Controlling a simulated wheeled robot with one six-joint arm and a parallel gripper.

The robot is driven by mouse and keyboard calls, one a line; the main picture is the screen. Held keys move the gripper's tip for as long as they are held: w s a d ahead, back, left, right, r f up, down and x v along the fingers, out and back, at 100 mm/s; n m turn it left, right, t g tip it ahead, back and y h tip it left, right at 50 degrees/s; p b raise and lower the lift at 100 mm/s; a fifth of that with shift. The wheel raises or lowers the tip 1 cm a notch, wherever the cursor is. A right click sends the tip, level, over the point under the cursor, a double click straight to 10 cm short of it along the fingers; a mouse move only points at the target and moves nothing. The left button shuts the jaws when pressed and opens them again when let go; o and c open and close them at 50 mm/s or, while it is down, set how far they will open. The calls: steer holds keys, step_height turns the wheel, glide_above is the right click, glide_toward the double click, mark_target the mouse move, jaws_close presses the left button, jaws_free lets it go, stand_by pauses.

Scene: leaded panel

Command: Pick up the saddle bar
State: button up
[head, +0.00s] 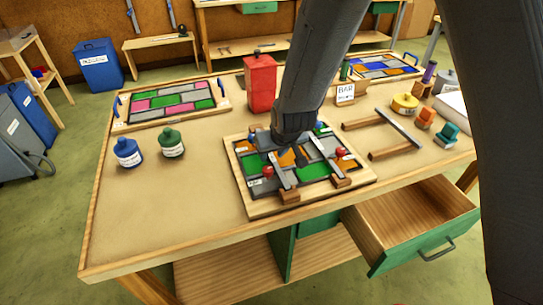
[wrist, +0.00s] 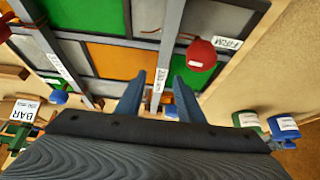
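A plain grey bar (head: 398,127) lies across two brown wooden rails on the right of the bench, near a sign reading BAR (head: 346,91). Two more grey bars lie across the leaded panel (head: 313,170): a left one (head: 279,178) and a right one (head: 328,160). In the wrist view, the left one (wrist: 170,35) carries a small label. My gripper (head: 290,154) is low over the panel. Its two blue-grey fingers (wrist: 160,88) are apart, one to each side of the labelled bar's end, with gaps showing. I cannot tell its height above the bar.
Red knobs (wrist: 202,54) stand on the panel beside the bars. Blue (head: 129,152) and green (head: 172,143) bottles stand left of it. A red box (head: 261,82) stands behind. An open drawer (head: 415,222) juts out at front right. The bench's left front is clear.

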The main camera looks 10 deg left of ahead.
jaws_close()
steer(key=shift+r, duration=0.1)
steer(key=shift+w+r, duration=0.1)
